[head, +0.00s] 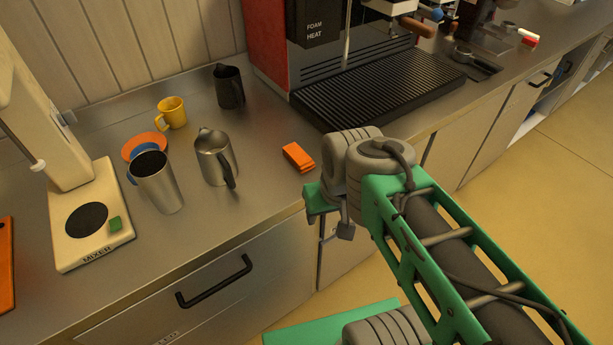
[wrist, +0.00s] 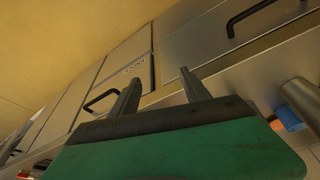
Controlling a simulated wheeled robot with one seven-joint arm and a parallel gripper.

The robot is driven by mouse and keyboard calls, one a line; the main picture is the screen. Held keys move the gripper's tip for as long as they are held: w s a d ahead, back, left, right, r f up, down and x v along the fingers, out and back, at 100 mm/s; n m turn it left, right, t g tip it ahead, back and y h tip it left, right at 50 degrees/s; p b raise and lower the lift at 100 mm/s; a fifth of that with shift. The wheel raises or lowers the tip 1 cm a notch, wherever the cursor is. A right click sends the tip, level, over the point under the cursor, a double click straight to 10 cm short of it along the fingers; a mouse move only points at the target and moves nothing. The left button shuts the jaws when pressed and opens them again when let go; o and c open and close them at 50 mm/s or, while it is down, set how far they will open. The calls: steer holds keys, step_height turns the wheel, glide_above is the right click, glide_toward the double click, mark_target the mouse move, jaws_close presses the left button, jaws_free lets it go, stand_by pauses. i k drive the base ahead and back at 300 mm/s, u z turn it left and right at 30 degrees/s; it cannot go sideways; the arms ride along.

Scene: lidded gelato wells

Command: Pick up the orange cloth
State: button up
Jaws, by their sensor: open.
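The orange cloth (head: 298,156) is a small folded block lying flat on the steel counter (head: 262,205), near its front edge and right of the steel pitcher. My gripper (head: 345,232) shows partly in the head view, at the counter's front edge, below and right of the cloth and apart from it. My own wrist hides part of it there. In the wrist view my gripper (wrist: 160,76) has its two fingers spread with nothing between them, facing the cabinet fronts. An orange and blue patch shows at that view's right edge; I cannot tell what it is.
A steel pitcher (head: 214,157), a tall metal cup (head: 158,184), a yellow mug (head: 172,112) and a dark pitcher (head: 229,87) stand left of the cloth. The espresso machine's drip tray (head: 375,88) lies behind it. A drawer handle (head: 214,281) juts from the front.

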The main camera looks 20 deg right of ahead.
mark_target(303, 162)
steer(key=u, duration=0.15)
steer(key=k, duration=0.15)
steer(key=u, duration=3.8)
steer(key=k, duration=1.15)
steer(key=z, duration=1.15)
steer(key=i, duration=0.5)
